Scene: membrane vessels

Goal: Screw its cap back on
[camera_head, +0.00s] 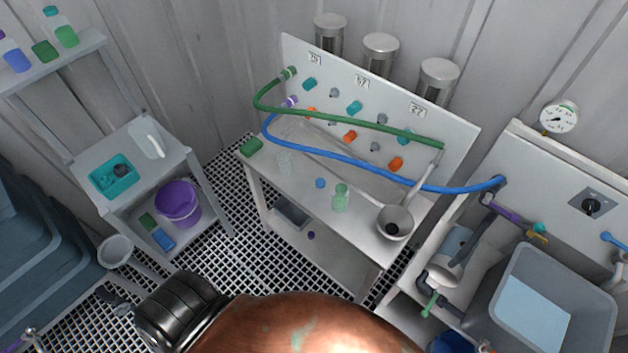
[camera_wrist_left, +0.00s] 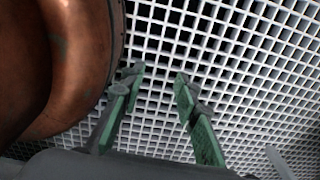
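A pale green bottle (camera_head: 341,198) stands upright on the white bench (camera_head: 270,190) in the head view. A small blue cap-like piece (camera_head: 320,183) lies to its left. A clear bottle (camera_head: 285,162) stands further left; its top is hard to make out. A small dark purple piece (camera_head: 311,235) shows lower down, below the bench top. My left gripper (camera_wrist_left: 157,82) shows in the left wrist view, its green-padded fingers apart with nothing between them, above the floor grating. I cannot clearly make it out in the head view. My right gripper is not in view.
A copper body (camera_head: 310,325) fills the bottom of the head view and also shows beside my left gripper (camera_wrist_left: 90,70). Green (camera_head: 350,124) and blue (camera_head: 385,171) hoses cross above the bench.

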